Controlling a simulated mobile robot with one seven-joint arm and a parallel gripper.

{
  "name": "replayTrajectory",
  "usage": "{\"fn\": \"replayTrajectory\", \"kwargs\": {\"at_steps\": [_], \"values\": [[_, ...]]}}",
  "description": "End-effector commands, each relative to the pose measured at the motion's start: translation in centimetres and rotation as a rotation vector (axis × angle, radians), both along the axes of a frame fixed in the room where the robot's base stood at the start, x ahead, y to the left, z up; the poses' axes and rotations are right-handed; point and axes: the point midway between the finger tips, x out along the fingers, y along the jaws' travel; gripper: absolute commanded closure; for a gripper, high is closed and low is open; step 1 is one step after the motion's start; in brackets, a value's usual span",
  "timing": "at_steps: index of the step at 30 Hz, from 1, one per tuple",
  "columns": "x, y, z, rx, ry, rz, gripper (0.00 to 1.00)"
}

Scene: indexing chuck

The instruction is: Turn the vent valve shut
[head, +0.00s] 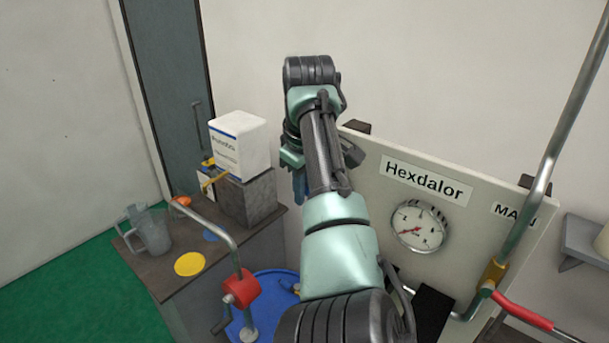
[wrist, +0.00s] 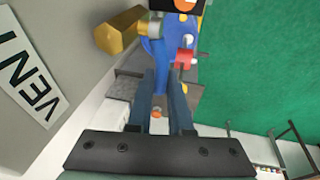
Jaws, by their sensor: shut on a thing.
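The vent valve shows in the wrist view as a brass hexagonal body (wrist: 120,31) with a short metal stem. A blue handle (wrist: 154,52) runs from the stem down between my fingers. My gripper (wrist: 163,78) is shut on this handle, seen against a blue drum beyond it. A white label reading "VEN" (wrist: 30,82), cut off by the frame edge, is on the panel beside the valve. In the head view my gripper (head: 299,188) is partly visible behind my arm, at the panel's left edge; the vent valve is hidden there.
The grey panel (head: 384,222) carries a gauge (head: 418,226) and a main valve with a red lever (head: 524,316).

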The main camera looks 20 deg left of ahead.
Motion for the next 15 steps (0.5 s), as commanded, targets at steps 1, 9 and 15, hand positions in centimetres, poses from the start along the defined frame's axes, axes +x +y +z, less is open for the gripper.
{"fn": "replayTrajectory", "kwargs": {"at_steps": [1, 9, 15], "values": [[-0.03, 0.14, -0.02, -0.023, 0.008, 0.002, 1.0], [-0.04, 0.12, -0.64, -0.109, 0.04, 0.001, 1.0], [-0.01, 0.1, -0.9, -0.148, 0.054, 0.001, 1.0]]}}
